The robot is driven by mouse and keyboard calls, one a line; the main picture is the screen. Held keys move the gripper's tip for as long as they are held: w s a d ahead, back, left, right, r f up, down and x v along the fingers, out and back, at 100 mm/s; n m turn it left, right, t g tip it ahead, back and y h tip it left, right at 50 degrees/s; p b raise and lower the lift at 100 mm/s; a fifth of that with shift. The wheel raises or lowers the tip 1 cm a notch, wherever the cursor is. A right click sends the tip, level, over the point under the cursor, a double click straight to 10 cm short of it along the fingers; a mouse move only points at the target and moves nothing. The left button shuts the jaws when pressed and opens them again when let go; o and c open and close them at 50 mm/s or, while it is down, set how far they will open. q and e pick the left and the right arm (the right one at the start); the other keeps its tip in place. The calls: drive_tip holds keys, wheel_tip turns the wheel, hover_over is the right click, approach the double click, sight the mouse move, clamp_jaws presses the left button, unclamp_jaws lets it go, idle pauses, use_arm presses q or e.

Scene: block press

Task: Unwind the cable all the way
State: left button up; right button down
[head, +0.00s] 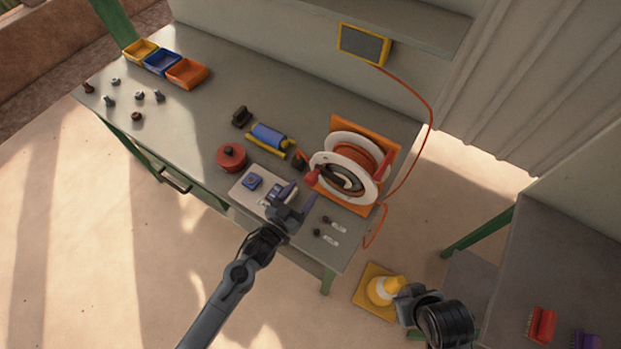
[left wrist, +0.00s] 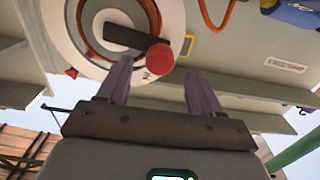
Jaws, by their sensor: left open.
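The cable reel (head: 377,186) has white flanges and stands in an orange frame (head: 391,150) at the bench's right end. Orange cable (head: 352,158) is still wound on its drum. A crank with a red knob (head: 312,176) is on its near face; the knob (left wrist: 160,57) also shows in the left wrist view, beside the left finger. Loose cable (head: 429,120) runs up to a yellow-framed panel (head: 363,45), and a loop (head: 379,232) hangs past the bench edge. My left gripper (head: 298,206) is open and empty, in front of the reel. My right gripper (head: 402,293) is low beside the bench; its fingers are unclear.
On the bench (head: 215,115) are a red round canister (head: 231,157), a blue roll (head: 269,137), a pale plate with a blue block (head: 252,181), small bins (head: 186,74) and several knobs. A yellow-and-white cone (head: 382,290) stands on the floor near my right gripper.

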sight(308, 184)
use_arm(q)
drive_tip(key=shift+x, duration=2.8)
drive_tip(key=shift+c, duration=0.4)
clamp_jaws()
